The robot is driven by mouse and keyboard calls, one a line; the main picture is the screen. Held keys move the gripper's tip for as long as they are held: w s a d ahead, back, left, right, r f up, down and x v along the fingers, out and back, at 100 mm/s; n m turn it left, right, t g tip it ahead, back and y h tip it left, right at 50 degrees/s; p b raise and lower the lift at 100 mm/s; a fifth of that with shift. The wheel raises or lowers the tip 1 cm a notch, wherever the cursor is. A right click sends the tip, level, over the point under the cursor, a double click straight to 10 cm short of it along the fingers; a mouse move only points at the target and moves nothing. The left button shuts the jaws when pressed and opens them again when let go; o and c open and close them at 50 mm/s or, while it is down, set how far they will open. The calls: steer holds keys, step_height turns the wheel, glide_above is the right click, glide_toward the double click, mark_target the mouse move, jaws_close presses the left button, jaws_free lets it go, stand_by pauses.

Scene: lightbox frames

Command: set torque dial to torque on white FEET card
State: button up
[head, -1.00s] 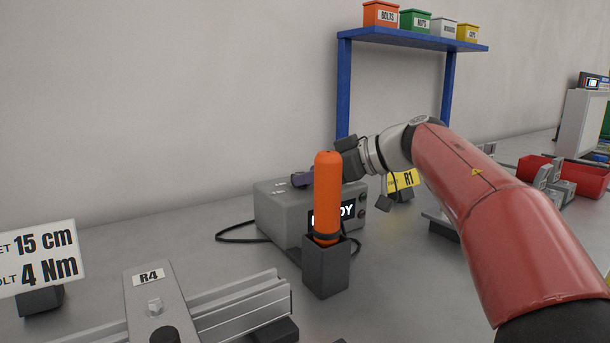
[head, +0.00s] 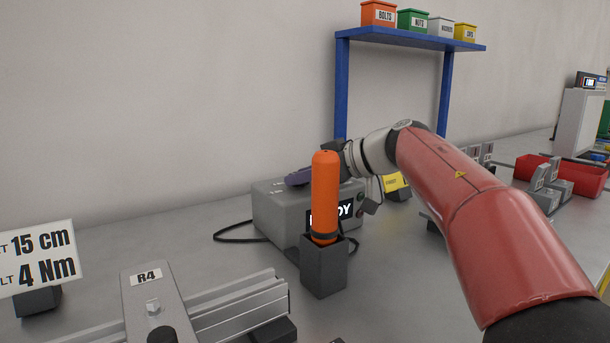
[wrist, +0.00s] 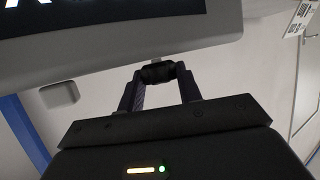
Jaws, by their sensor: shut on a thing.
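The grey torque box (head: 278,218) stands on the bench, with a lit display (head: 345,212) whose word is partly hidden by the orange-handled tool. My gripper (head: 299,178) reaches over the box top from the right. In the wrist view its two dark fingers are closed on a small black knob (wrist: 157,73), seemingly the torque dial, beside the box edge; its scale and pointer cannot be read. A white card (head: 38,257) at the far left, cut by the frame edge, reads "15 cm" and "4 Nm", its row labels ending "ET" and "LT".
The orange-handled tool (head: 325,195) stands upright in a dark holder (head: 324,268) before the box. An R4 plate (head: 150,300) and metal rail (head: 240,308) lie in front. A blue shelf (head: 410,40) with labelled bins stands behind. Red trays (head: 580,180) are at right.

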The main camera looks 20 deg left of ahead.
steer(key=shift+s+m+t+h, duration=0.15)
steer(key=shift+m+t+h, duration=0.25)
steer(key=shift+m+t, duration=1)
steer(key=o, duration=1)
steer(key=v, duration=0.7)
steer(key=shift+s+d+r, duration=0.2)
steer(key=shift+d, duration=0.1)
